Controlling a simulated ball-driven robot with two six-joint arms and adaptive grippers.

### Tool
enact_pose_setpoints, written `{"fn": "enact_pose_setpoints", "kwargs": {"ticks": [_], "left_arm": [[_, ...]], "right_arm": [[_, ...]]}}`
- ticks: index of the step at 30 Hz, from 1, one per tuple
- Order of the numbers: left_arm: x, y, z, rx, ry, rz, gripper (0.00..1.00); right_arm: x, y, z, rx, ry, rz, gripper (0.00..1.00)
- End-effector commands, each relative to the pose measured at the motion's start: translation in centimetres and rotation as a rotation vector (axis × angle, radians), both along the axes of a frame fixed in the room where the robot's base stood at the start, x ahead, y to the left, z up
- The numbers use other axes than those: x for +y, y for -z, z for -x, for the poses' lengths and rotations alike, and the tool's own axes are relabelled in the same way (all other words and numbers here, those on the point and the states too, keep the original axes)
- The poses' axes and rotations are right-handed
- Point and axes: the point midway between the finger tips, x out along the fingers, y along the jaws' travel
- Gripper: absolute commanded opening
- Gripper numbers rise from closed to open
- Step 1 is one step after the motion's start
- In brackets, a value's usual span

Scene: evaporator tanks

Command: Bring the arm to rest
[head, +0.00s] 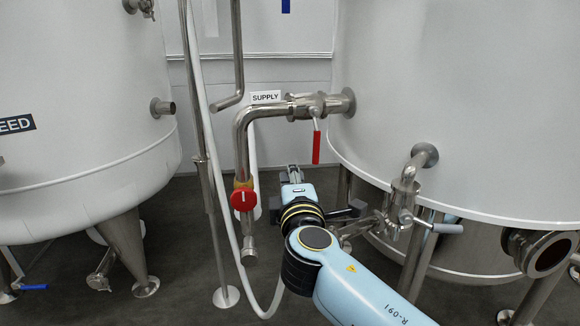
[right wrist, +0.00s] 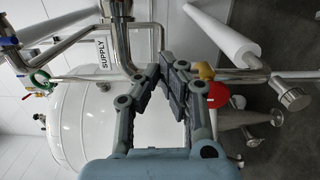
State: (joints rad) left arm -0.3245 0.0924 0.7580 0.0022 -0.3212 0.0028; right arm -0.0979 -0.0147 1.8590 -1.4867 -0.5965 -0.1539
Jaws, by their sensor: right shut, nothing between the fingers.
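My right arm (head: 355,285) comes in from the lower right in the head view. Its right gripper (head: 293,170) points away from me, in front of the pipes and below the SUPPLY label (head: 265,97). In the right wrist view the gripper (right wrist: 167,66) has its fingers together with nothing held between them. A round red knob (head: 244,199) on the vertical supply pipe is to the left of the gripper, apart from it in the head view. My left gripper is not in view.
A red-handled valve (head: 316,147) sits on the supply pipe above right of the gripper. The right tank (head: 460,100) and its lower valve (head: 403,205) are close to my arm. A pale hose (head: 232,235) hangs left. The left tank (head: 75,90) stands farther left.

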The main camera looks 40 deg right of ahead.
Motion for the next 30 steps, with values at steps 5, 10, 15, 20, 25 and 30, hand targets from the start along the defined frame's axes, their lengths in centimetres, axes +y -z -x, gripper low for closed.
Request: {"fn": "enact_pose_setpoints", "kwargs": {"ticks": [5, 10, 15, 20, 25, 30], "left_arm": [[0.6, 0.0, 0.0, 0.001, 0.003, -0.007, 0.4], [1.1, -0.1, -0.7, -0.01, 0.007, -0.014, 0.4], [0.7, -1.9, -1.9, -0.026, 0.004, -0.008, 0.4], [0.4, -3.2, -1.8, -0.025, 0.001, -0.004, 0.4], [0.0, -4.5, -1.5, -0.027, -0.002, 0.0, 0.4], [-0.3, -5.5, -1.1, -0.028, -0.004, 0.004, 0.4]], "right_arm": [[0.6, 0.0, 0.9, 0.0, 0.0, 0.0, 0.0], [0.7, -0.1, 1.0, 0.0, 0.0, 0.0, 0.0], [0.4, 1.7, 2.1, 0.075, -0.007, -0.004, 0.0], [0.6, 12.5, 5.5, 0.289, -0.029, -0.172, 0.0], [1.4, 24.8, 13.3, 0.517, 0.004, -0.445, 0.0], [2.4, 34.1, 24.3, 0.694, 0.126, -0.733, 0.0]]}}
